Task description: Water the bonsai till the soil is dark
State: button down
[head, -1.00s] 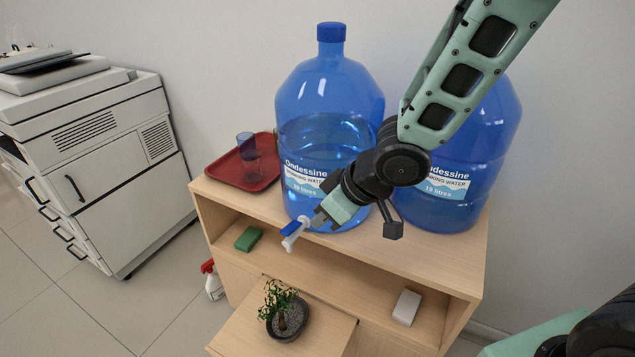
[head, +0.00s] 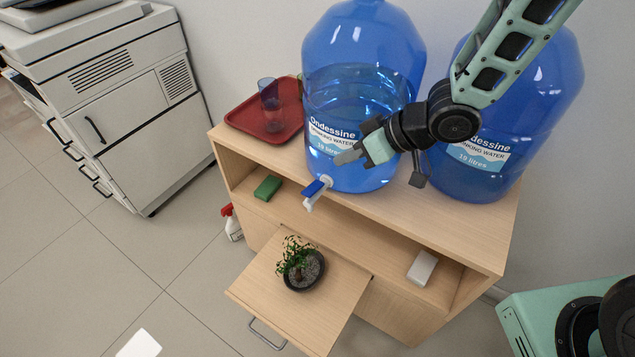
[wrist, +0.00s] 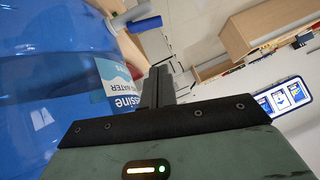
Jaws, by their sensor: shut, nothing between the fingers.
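The bonsai (head: 297,262) stands in a dark round pot on a pulled-out wooden board (head: 262,292) low at the front of the cabinet. Its soil looks grey. The left blue water bottle (head: 345,95) stands on the cabinet top, part full. Its tap (head: 315,192), with a blue lever and white spout, sticks out past the front edge, above and behind the bonsai; it also shows in the wrist view (wrist: 143,22). I cannot see water running. My gripper (head: 350,156) is shut and empty in front of the bottle's label, above and right of the tap, apart from it.
A second water bottle (head: 490,130) stands at the right, behind my arm. A red tray (head: 243,117) with blue cups (head: 268,95) lies at the left. A green sponge (head: 267,188) and a white block (head: 421,267) lie on the shelf. A spray bottle (head: 232,224) stands on the floor.

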aim_at(307, 193)
jog(key=w+a+f+p, duration=0.1)
jog(key=a+f, duration=0.4)
jog(key=f, duration=0.4)
jog(key=shift+w+a+f, duration=0.15)
jog(key=shift+w+a, duration=0.1)
jog(key=shift+a, duration=0.15)
jog(key=b, duration=0.2)
jog(key=s+f+b, duration=0.1)
jog(key=b, duration=0.1)
jog(key=shift+a+f+n+t+h, duration=0.25)
jog(key=shift+a+n+t+h, duration=0.05)
jog(key=shift+t, duration=0.1)
jog(key=shift+r, duration=0.25)
jog(key=shift+r+p, duration=0.1)
jog(key=shift+p, duration=0.25)
dwell(0.4)
jog(key=shift+r+p, duration=0.5)
jog(key=shift+r, duration=0.2)
